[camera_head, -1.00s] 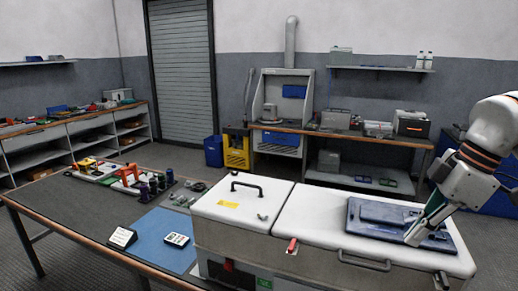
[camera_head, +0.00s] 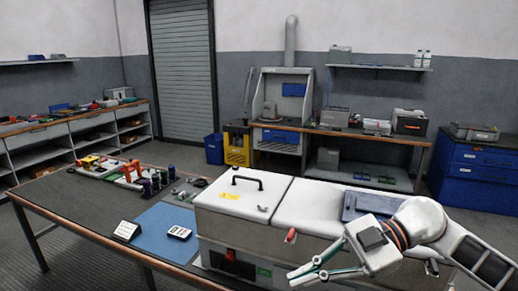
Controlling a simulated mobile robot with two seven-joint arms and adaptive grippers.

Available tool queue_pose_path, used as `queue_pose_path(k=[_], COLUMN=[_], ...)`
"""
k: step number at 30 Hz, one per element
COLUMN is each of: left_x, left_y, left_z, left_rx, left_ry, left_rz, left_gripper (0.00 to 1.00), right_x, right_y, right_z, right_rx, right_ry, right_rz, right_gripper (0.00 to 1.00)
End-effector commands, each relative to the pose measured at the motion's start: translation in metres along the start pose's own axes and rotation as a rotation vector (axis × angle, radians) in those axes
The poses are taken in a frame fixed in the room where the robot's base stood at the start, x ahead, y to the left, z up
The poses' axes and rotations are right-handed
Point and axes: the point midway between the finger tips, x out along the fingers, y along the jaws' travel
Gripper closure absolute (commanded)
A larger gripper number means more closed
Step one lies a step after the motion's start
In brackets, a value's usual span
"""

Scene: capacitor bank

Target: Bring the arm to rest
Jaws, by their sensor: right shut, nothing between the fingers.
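My right arm (camera_head: 425,222) comes in from the lower right, in front of the white chest-like unit. My right gripper (camera_head: 305,276) points left at the front of that unit, with its fingertips close together and nothing between them. It is clear of the dark blue tray-like lid (camera_head: 362,204) on the unit's right top, which the arm partly hides. My left gripper is not in view.
The white unit (camera_head: 232,197) has a black handle and a red latch (camera_head: 291,235). Left of it, a workbench (camera_head: 60,205) bears a blue mat (camera_head: 158,228), small cards and several coloured parts. A blue drawer cabinet (camera_head: 478,175) stands at the back right.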

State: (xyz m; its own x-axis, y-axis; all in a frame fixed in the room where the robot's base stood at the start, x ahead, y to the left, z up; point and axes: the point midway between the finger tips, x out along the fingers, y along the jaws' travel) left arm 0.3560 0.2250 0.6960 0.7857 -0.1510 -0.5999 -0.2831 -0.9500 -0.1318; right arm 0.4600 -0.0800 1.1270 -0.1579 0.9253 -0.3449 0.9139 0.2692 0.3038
Motion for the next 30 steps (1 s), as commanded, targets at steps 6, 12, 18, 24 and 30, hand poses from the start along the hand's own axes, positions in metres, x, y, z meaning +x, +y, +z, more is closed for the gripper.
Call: queue_pose_path(k=[6, 12, 18, 24, 30], left_x=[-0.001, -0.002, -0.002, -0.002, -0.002], left_y=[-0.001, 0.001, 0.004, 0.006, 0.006], left_z=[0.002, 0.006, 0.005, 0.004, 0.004], left_rx=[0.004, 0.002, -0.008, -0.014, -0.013], left_ry=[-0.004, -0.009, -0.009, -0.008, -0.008], left_rz=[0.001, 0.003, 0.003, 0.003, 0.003], left_gripper=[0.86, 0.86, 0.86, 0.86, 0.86], right_x=[0.034, 0.024, 0.002, -0.007, 0.004], right_y=[0.020, 0.045, 0.042, -0.018, -0.118], right_z=[-0.019, 0.010, 0.100, 0.220, 0.315], right_rx=[-0.091, -0.049, 0.119, 0.370, 0.616], right_ry=[0.351, 0.476, 0.371, 0.086, -0.226], right_rz=[0.291, 0.689, 1.084, 1.336, 1.392], right_gripper=[1.00, 1.00, 1.00, 1.00, 1.00])
